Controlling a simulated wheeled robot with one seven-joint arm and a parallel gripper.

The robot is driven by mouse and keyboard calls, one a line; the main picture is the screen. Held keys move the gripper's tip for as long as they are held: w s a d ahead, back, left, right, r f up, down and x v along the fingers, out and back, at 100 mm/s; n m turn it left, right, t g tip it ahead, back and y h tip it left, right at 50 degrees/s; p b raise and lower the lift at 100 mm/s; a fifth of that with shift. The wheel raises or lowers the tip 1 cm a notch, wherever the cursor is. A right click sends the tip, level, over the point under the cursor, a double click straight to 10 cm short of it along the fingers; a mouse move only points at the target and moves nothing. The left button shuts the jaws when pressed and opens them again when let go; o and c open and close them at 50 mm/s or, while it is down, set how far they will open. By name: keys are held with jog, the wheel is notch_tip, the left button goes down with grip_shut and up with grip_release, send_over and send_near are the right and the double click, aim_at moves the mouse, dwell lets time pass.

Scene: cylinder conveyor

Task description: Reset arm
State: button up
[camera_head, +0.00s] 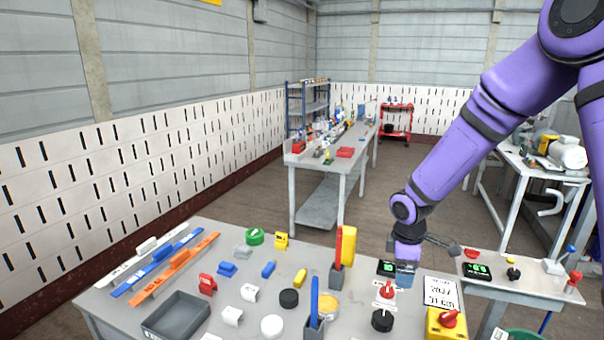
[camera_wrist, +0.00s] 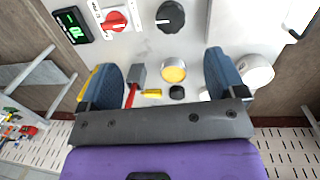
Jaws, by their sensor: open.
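My purple arm reaches down from the upper right in the head view. My gripper (camera_head: 405,272) hangs low over the right part of the near grey table (camera_head: 215,300), close to a small display with green digits (camera_head: 387,267). In the wrist view my gripper (camera_wrist: 166,74) has its two blue-grey fingers wide apart, with nothing held between them. Beyond the fingers are a yellow disc (camera_wrist: 173,72), a black knob (camera_wrist: 170,17) and a red rotary switch (camera_wrist: 115,21). Whether the fingers touch anything is unclear.
Upright red and blue pieces in grey holders (camera_head: 315,310) stand left of my gripper. A yellow box with a red button (camera_head: 447,322) stands at the right. A grey tray (camera_head: 178,315) lies at the front left. A side table (camera_head: 520,280) is close on the right.

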jog(key=s+d+r+m+t+h, duration=0.1)
jog(key=s+r+m, duration=0.15)
jog(key=r, duration=0.35)
jog(key=s+d+r+m, duration=0.2)
jog(key=s+r, duration=0.1)
jog(key=r, duration=0.3)
jog(key=s+r+m+t+y, duration=0.1)
jog(key=s+r+m, duration=0.3)
jog(key=s+r, duration=0.3)
jog(key=s+d+r+m+t+y, duration=0.1)
jog(key=s+r+m, duration=0.4)
jog(key=s, duration=1.1)
notch_tip(320, 180, up, 4)
jog(key=shift+d+f+t, duration=0.2)
jog(key=shift+t, duration=0.5)
jog(key=shift+m, duration=0.25)
